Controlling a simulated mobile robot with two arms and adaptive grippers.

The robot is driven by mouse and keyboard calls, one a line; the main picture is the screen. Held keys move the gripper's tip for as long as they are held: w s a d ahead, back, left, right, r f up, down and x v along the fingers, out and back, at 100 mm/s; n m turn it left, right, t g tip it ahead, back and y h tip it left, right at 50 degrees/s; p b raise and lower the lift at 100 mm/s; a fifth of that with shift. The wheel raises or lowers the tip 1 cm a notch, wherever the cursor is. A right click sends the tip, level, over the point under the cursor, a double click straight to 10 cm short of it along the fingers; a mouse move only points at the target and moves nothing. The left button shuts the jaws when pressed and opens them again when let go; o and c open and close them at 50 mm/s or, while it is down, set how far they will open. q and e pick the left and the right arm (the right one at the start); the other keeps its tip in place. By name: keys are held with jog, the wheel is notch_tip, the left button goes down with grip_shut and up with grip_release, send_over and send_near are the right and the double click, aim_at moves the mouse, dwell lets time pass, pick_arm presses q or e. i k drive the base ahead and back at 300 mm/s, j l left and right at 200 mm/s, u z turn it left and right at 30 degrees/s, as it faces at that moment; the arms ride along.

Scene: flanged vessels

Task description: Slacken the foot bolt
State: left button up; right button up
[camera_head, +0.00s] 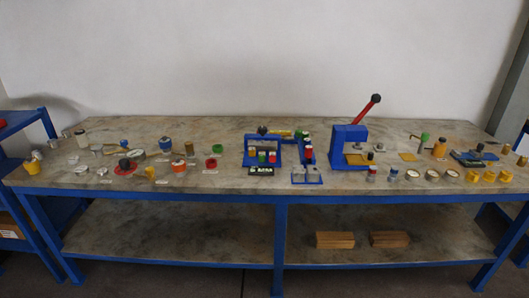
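Neither of my grippers shows in the head view. A foot bolt cannot be made out; the parts on the bench are too small and far off to tell. A long workbench (230,183) with a worn stone-like top and a blue frame fills the middle of the view. A blue press (347,147) with a raised red lever (366,108) stands right of the centre. A blue frame fixture (263,139) holding small coloured parts stands near the centre.
Two wooden blocks (335,240) (389,239) lie on the lower shelf (180,235). A blue rack (38,118) stands at far left.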

aim_at(262, 130)
jog(key=i+l, duration=0.15)
jog(key=i, duration=0.25)
jog(key=i+l, duration=0.2)
jog(key=i, duration=0.25)
jog(key=i+l, duration=0.15)
jog(key=i, duration=0.25)
